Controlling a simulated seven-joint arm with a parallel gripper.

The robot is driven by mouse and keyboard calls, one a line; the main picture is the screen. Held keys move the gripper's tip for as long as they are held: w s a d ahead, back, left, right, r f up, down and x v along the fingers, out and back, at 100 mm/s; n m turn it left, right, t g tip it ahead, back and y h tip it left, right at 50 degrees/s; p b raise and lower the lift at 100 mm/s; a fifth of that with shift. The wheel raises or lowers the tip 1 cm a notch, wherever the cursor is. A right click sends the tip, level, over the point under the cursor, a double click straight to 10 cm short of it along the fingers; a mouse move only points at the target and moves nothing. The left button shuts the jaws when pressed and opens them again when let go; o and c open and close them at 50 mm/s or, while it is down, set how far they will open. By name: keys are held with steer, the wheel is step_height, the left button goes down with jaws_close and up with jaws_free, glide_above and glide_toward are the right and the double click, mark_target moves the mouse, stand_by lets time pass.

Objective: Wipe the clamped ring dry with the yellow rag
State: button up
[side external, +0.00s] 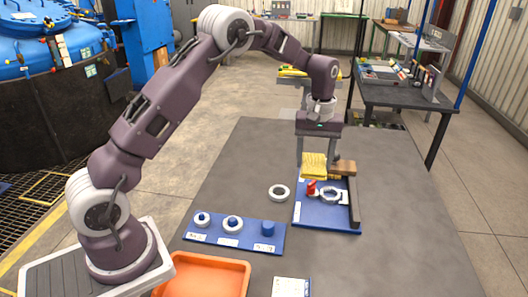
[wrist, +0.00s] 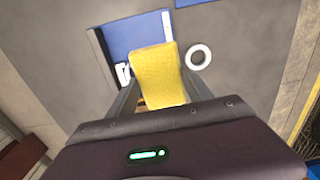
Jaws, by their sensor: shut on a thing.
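My gripper (side external: 315,158) is shut on the yellow rag (side external: 313,167) and holds it above the far part of a blue board (side external: 313,218). In the wrist view the rag (wrist: 159,76) hangs between my fingers and covers part of the board (wrist: 134,34). The clamped ring (side external: 330,195) is a metal ring on the board, beside a red clamp (side external: 311,188). The rag is apart from the ring, behind and above it. In the wrist view the clamped ring is mostly hidden behind the rag.
A loose ring (side external: 279,193) lies on the grey table left of the board. A blue peg board (side external: 235,235) holds rings and pegs. An orange tray (side external: 205,276) and a white card (side external: 291,287) are in front. A dark bar (side external: 354,205) edges the board; a brown block (side external: 343,168) is behind.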

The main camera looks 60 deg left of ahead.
steer(key=w+d, duration=0.2)
steer(key=d, duration=0.5)
steer(key=f, duration=0.8)
steer(key=shift+s+a+f, duration=0.1)
steer(key=shift+a+f, duration=0.05)
steer(key=shift+a, duration=0.05)
steer(key=shift+f, duration=0.5)
stand_by(0.4)
steer(key=shift+w+a, duration=0.7)
steer(key=shift+w, duration=0.05)
steer(key=shift+s+d, duration=0.1)
steer(key=shift+s+d+f, duration=0.1)
steer(key=shift+s+d, duration=0.55)
steer(key=shift+s, duration=0.05)
